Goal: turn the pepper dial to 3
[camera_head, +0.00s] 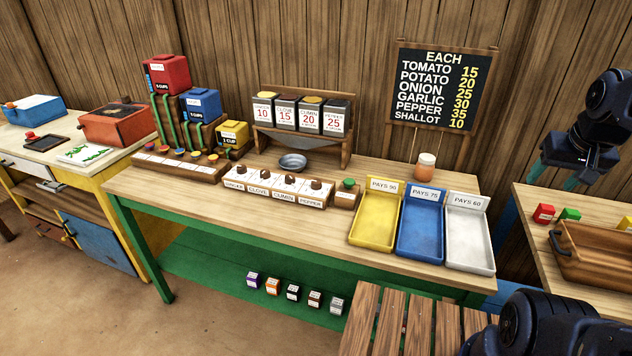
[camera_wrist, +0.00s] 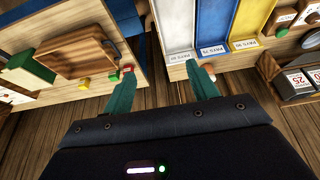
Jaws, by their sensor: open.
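The pepper dial (camera_head: 315,184) is a dark brown knob at the right end of a row of similar knobs on a white panel (camera_head: 275,186). The label PEPPER is below it. The number it points at is too small to read. My gripper (camera_head: 553,182) is at the far right in the head view, well apart from the dial, above the gap between the two tables. Its teal fingers are apart and empty. In the wrist view my gripper (camera_wrist: 162,72) is also open, with nothing between the fingers.
A small box with a green button (camera_head: 348,184) stands just right of the dials. Yellow (camera_head: 359,232), blue (camera_head: 405,240) and white (camera_head: 462,262) trays follow it. Spice canisters (camera_head: 310,117) stand behind the dials. A wooden tray (camera_head: 600,248) is on the right table.

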